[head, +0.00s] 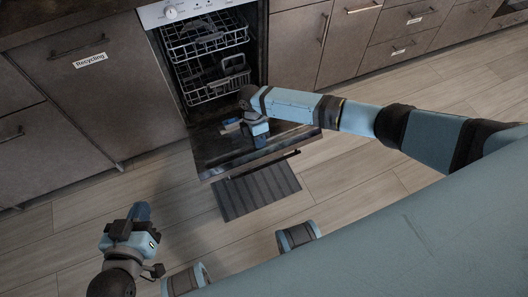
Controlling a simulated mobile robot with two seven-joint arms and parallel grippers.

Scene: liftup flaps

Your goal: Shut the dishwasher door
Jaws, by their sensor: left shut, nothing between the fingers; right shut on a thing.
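The dishwasher stands open under the counter, and its dark door (222,154) is folded down towards the floor. A bar handle (264,165) runs along the door's outer edge. My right gripper (259,142) is over the inner face of the door, pointing down. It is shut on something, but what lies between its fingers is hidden. I cannot tell whether it touches the door. My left gripper (143,210) is shut and empty, low over the floor at the left, well apart from the door.
Wire racks (205,36) are inside the dishwasher. A dark striped mat (257,192) lies on the wooden floor below the door. A cabinet labelled Recycling (90,85) is to the left, and drawers (402,22) are to the right. The floor around the mat is clear.

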